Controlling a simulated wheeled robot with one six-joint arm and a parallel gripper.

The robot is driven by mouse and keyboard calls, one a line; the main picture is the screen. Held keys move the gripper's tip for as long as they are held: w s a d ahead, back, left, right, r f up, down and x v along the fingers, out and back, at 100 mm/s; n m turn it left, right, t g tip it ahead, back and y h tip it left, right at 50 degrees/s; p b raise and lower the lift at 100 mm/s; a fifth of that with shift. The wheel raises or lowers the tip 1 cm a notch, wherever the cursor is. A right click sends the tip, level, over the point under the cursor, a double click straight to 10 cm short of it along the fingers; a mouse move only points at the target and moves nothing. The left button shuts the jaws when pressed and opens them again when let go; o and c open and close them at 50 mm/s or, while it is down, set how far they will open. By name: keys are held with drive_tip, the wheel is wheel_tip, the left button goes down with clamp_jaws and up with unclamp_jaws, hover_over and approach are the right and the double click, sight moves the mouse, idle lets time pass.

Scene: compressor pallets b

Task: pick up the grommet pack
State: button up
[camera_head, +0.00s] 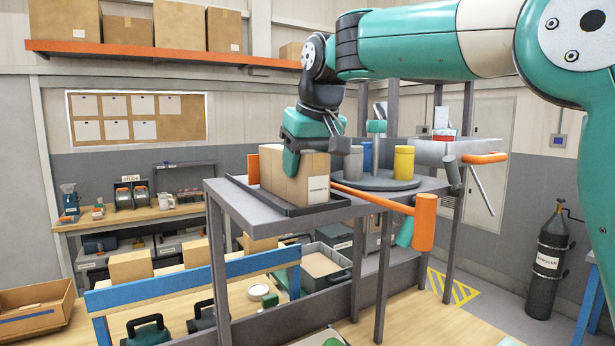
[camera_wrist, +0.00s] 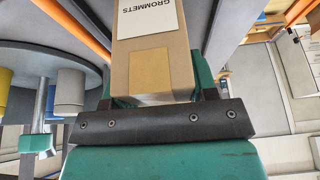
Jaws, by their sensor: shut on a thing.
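The grommet pack is a brown cardboard box (camera_head: 292,179) with a white label, on the dark tray (camera_head: 262,204) at the left of the grey raised stand. In the wrist view the box (camera_wrist: 152,62) shows a label reading GROMMETS. My gripper (camera_head: 315,160) comes down over the box from above, with one green finger against its near face. In the wrist view the box sits between the two green fingers of my gripper (camera_wrist: 155,95), which are shut on it. I cannot tell whether the box touches the tray.
A round grey turntable (camera_head: 375,182) with yellow (camera_head: 403,163), grey and blue canisters stands just right of the box. An orange-headed mallet (camera_head: 424,222) sticks out over the stand's front edge. A blue rail (camera_head: 190,280) runs below at the left.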

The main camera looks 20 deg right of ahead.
drive_tip(key=shift+r, duration=0.1)
wheel_tip(320, 180, up, 8)
drive_tip(key=shift+r+p, duration=0.2)
drive_tip(key=shift+p, duration=0.1)
drive_tip(key=shift+r+p, duration=0.7)
drive_tip(key=shift+r, duration=0.05)
